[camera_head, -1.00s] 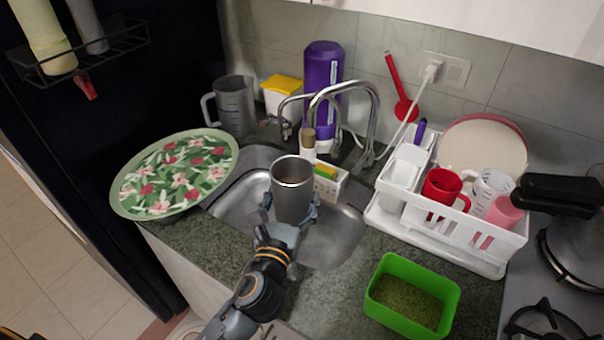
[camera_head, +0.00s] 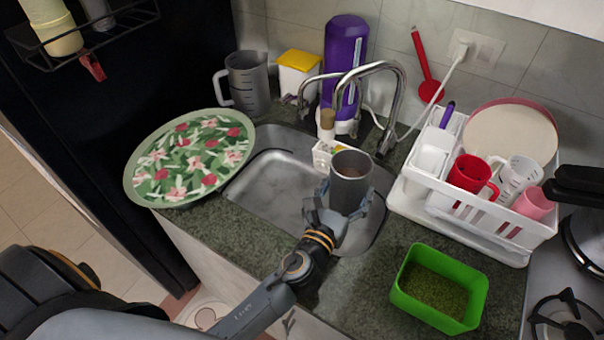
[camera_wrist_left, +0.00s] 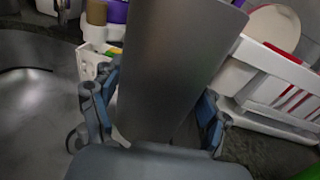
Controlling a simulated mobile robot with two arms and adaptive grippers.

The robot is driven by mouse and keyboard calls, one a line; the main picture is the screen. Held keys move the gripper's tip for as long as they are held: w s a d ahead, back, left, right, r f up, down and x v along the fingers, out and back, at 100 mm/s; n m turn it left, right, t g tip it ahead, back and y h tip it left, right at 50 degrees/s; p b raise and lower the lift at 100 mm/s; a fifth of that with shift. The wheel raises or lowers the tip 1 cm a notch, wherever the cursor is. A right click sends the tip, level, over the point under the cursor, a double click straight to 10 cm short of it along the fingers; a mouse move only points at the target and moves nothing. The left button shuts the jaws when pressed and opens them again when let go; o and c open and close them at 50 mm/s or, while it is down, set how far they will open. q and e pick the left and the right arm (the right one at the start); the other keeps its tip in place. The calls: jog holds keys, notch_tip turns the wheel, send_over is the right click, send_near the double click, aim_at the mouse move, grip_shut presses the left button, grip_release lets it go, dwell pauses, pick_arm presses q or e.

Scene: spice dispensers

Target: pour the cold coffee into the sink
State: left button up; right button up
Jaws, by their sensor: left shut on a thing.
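A grey metal cup (camera_head: 351,185) is upright, with brown coffee (camera_head: 350,171) visible inside. My left gripper (camera_head: 343,203) is shut around the cup and holds it above the right part of the steel sink (camera_head: 275,185). In the left wrist view the cup (camera_wrist_left: 175,70) fills the middle, with the fingers of my left gripper (camera_wrist_left: 155,112) on both sides of it. The sink (camera_wrist_left: 35,110) shows at the left there. My right gripper is not in view.
The faucet (camera_head: 398,100) stands behind the cup. A sponge holder (camera_head: 324,155) is at the sink's back edge. A dish rack (camera_head: 480,215) stands at the right, and a green container (camera_head: 438,288) at the front right. A floral tray (camera_head: 188,160) lies left of the sink.

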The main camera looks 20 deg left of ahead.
pick_arm(q)
jog(key=shift+w+a+f+n+p, duration=0.15)
jog(key=shift+n+p, duration=0.15)
jog(key=shift+n, duration=0.6)
jog(key=shift+a+f+n+g+p, duration=0.1)
jog(key=shift+a+n+g+p, duration=0.15)
jog(key=shift+n, duration=0.3)
jog(key=shift+a+f+n+g+p, duration=0.15)
jog(key=shift+n+g+p, duration=0.15)
jog(key=shift+n, duration=0.25)
jog(key=shift+w+a+f+n+g+p, duration=0.1)
jog(key=shift+a+n+g+p, duration=0.1)
jog(key=shift+n, duration=0.2)
jog(key=shift+w+a+f+n+g+p, duration=0.1)
jog(key=shift+a+n+p, duration=0.1)
jog(key=shift+n, duration=0.2)
jog(key=shift+a+h, duration=0.1)
jog(key=shift+h, duration=0.2)
jog(key=shift+w+f+n, duration=0.1)
jog(key=shift+n, duration=0.3)
jog(key=shift+n, duration=0.3)
jog(key=shift+a+f+n+p, duration=0.1)
jog(key=shift+n+p, duration=0.2)
jog(key=shift+n, duration=0.1)
jog(key=shift+f+g+h, duration=0.25)
jog(key=shift+h, duration=0.05)
jog(key=shift+f+n+b, duration=0.6)
jog(key=shift+b, duration=0.1)
